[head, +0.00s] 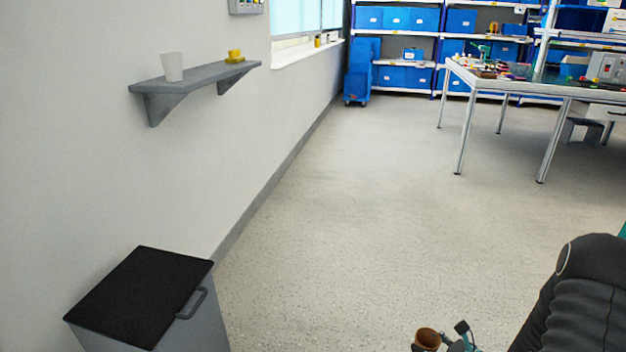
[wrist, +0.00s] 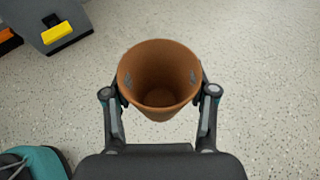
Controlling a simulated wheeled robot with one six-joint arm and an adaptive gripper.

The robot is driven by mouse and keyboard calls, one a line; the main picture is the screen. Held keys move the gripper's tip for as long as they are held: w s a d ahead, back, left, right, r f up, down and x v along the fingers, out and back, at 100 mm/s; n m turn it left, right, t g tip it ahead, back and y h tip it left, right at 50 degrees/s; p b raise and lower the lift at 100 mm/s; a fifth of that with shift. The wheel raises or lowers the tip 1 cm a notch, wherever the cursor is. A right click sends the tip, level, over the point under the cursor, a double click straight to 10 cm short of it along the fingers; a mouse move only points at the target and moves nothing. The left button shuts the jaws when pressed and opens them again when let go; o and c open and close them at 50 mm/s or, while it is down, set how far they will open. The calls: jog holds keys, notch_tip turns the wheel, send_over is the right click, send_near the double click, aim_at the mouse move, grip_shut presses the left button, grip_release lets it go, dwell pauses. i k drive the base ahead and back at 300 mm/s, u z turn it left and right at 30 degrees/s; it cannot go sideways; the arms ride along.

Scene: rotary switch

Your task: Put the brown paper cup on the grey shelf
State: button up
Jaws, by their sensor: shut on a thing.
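The brown paper cup (wrist: 160,108) is between the fingers of my gripper (wrist: 160,92) in the wrist view, its open top facing the camera. The fingers press on its left and right sides, and it looks empty. In the head view the cup (head: 427,338) shows at the bottom edge, with part of my gripper (head: 445,345) beside it, cut off by the frame. The grey shelf (head: 200,80) is fixed to the left wall, far up and left of my gripper. A whitish cup (head: 173,67) and a yellow cup (head: 235,56) stand on it, with bare shelf between them.
A grey bin with a black lid (head: 145,295) and a handle stands by the wall below the shelf. A worktable (head: 500,85) with clutter stands at the back right. Blue boxes fill racks (head: 405,45) behind. The middle floor is clear.

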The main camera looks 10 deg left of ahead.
aim_at(197, 74)
jog(key=i, duration=2.65)
jog(key=u, duration=3.45)
